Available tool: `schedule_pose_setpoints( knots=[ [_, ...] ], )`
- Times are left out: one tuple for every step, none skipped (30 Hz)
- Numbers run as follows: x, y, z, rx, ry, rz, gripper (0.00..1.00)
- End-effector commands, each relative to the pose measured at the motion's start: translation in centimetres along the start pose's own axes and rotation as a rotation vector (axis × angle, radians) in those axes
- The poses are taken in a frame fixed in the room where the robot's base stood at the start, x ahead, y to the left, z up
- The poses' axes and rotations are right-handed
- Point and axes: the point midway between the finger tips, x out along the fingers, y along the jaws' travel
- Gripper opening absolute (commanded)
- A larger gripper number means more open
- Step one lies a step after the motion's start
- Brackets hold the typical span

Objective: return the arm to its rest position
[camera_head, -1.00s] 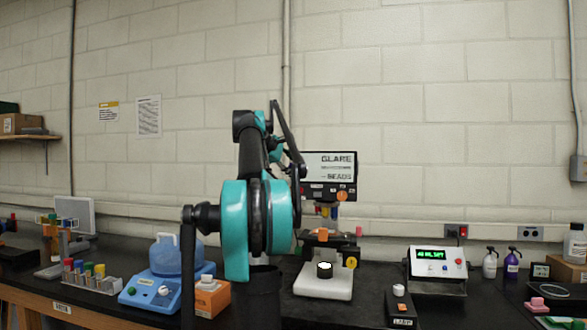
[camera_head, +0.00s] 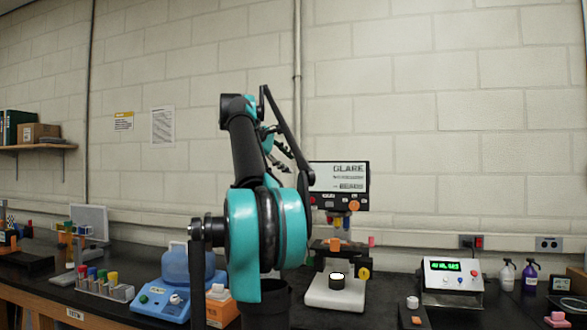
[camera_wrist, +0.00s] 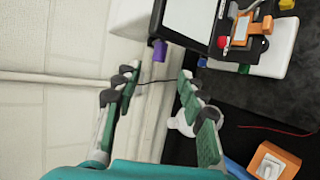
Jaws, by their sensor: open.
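My arm rises in front of the bench in the head view, bent at a high elbow, with the forearm slanting down to the right. My gripper (camera_head: 281,158) is in the air against the wall, just left of the microscope's screen (camera_head: 338,177). In the wrist view, my gripper (camera_wrist: 160,80) has its two green-padded fingers spread wide apart with nothing between them. The microscope screen (camera_wrist: 189,17) lies beyond the fingertips at the upper right. Part of the gripper is hidden behind my forearm in the head view.
The microscope (camera_head: 336,291) stands right of my arm. A blue device (camera_head: 163,296), an orange box (camera_head: 222,308) and a tube rack (camera_head: 103,288) stand left of it. A green-lit display box (camera_head: 452,281) stands at the right.

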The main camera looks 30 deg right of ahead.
Motion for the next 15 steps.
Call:
schedule_pose_setpoints(
  knots=[
    [-0.36,0.00,-0.02,0.000,0.001,0.000,0.41],
    [-0.48,0.00,-0.01,0.000,0.001,0.000,0.41],
    [-0.59,-0.01,-0.01,0.000,0.001,0.000,0.41],
    [-0.63,-0.01,0.00,0.000,0.000,0.000,0.41],
    [-0.66,-0.01,0.01,0.000,0.000,0.000,0.41],
    [-0.67,-0.01,0.01,0.000,0.000,0.000,0.41],
    [-0.66,-0.01,0.02,0.000,0.000,0.000,0.41],
    [-0.65,-0.01,0.02,0.001,0.000,0.000,0.41],
    [-0.65,-0.01,0.02,0.000,0.000,0.000,0.41],
    [-0.64,-0.01,0.02,0.000,0.000,0.000,0.41],
    [-0.64,-0.01,0.02,0.000,0.000,0.000,0.41],
    [-0.63,-0.01,0.02,0.000,0.000,0.000,0.41],
    [-0.63,-0.01,0.01,0.000,0.000,0.000,0.41],
    [-0.63,-0.01,0.02,0.000,0.000,0.000,0.41],
    [-0.62,-0.01,0.02,0.000,0.000,0.000,0.41]
  ],
)
